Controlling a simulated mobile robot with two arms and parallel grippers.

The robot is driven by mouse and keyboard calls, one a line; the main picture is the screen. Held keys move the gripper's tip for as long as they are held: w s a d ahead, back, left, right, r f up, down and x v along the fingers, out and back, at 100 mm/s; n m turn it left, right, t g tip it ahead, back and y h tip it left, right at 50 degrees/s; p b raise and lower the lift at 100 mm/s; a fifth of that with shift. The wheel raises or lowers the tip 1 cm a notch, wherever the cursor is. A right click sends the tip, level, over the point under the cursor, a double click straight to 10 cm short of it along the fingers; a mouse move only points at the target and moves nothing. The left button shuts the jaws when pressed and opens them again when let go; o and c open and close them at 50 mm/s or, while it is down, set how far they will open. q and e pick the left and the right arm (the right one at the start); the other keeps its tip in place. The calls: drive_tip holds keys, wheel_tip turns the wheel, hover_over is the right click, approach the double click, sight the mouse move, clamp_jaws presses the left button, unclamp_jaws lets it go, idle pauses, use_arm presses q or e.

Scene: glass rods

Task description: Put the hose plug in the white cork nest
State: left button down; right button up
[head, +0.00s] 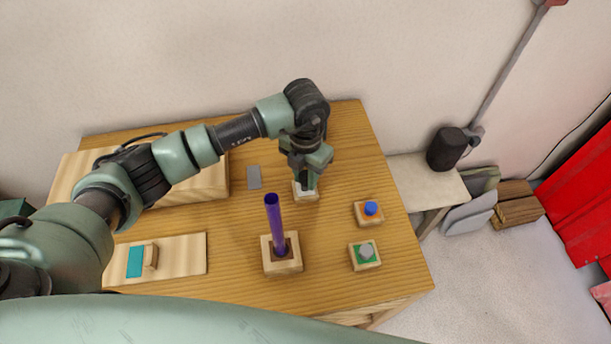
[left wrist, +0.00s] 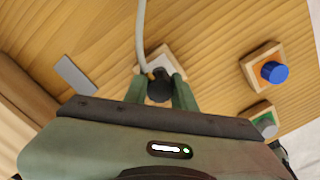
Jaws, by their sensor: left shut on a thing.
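My left gripper (head: 306,184) points down over the white cork nest (head: 311,196), a small wooden block with a white patch near the back right of the table. In the left wrist view my left gripper (left wrist: 158,92) is shut on a dark rounded piece, seemingly the hose plug (left wrist: 159,85), with a pale grey hose (left wrist: 141,32) running up from it. The white cork nest (left wrist: 172,63) shows just beyond the fingertips. Whether the plug touches the nest is hidden by the fingers. My right gripper is not in view.
A purple rod (head: 274,225) stands upright in a wooden block in front of the nest. To the right are an orange nest with a blue peg (head: 370,208) and a green nest with a grey peg (head: 366,252). A grey plate (head: 254,177) lies to the left.

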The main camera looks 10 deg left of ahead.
sight(306, 174)
use_arm(q)
drive_tip(key=shift+f+b, duration=0.75)
drive_tip(key=shift+f, duration=0.1)
drive_tip(key=c, duration=1.4)
unclamp_jaws()
drive_tip(key=shift+c, duration=0.2)
drive_tip(key=shift+r, duration=0.1)
drive_tip(key=shift+r+p, duration=3.3)
drive_tip(key=shift+r, duration=2.15)
